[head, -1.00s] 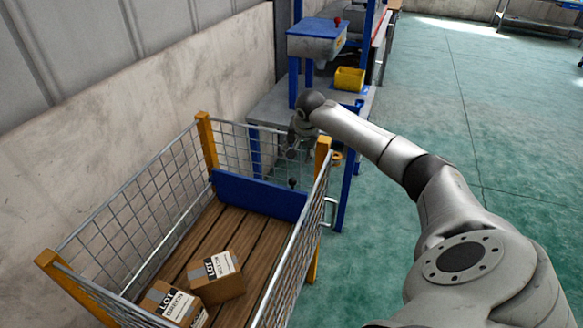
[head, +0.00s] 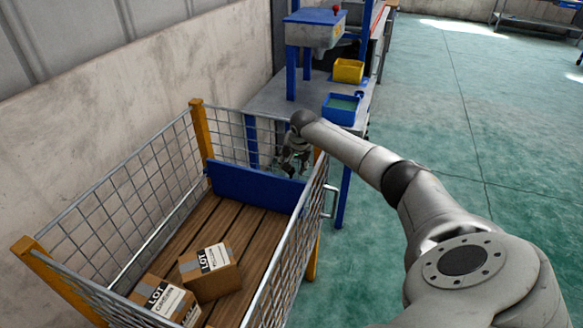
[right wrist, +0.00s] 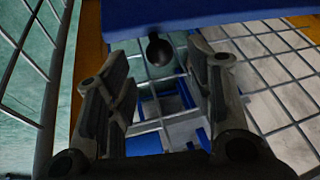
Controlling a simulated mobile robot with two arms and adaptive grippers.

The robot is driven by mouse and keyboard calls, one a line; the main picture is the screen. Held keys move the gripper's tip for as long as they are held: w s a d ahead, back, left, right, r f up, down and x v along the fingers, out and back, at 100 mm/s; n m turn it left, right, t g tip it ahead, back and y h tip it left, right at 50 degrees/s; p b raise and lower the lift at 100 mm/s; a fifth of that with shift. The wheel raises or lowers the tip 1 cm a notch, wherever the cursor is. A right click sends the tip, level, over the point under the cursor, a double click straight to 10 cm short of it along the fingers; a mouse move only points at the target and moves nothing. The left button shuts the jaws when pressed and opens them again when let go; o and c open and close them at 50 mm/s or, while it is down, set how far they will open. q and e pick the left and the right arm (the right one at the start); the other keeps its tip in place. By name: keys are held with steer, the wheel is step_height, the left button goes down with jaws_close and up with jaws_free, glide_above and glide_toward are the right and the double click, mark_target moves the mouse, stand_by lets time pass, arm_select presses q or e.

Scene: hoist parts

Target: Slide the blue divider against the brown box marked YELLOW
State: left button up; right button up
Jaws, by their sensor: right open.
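The blue divider (head: 255,188) stands upright across the far end of a wire-sided cage with a plank floor. Two brown boxes marked LOT lie at the near end, well apart from the divider. One (head: 210,271) has a second label line too small to read surely; the other (head: 165,301) seems to read GREEN. My right gripper (head: 292,166) is at the divider's far right end. In the right wrist view the divider (right wrist: 220,12) crosses the top, and a dark round knob (right wrist: 159,50) shows between the open fingers (right wrist: 162,68). My left gripper is out of view.
The cage's mesh walls (head: 285,250) and orange posts (head: 201,132) surround the divider. A workbench (head: 290,98) with a yellow bin (head: 348,70) and a blue bin (head: 341,108) stands behind. Bare planks lie between divider and boxes.

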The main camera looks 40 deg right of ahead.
steer(key=shift+b+x, duration=0.4)
steer(key=shift+x, duration=1.7)
jaws_close()
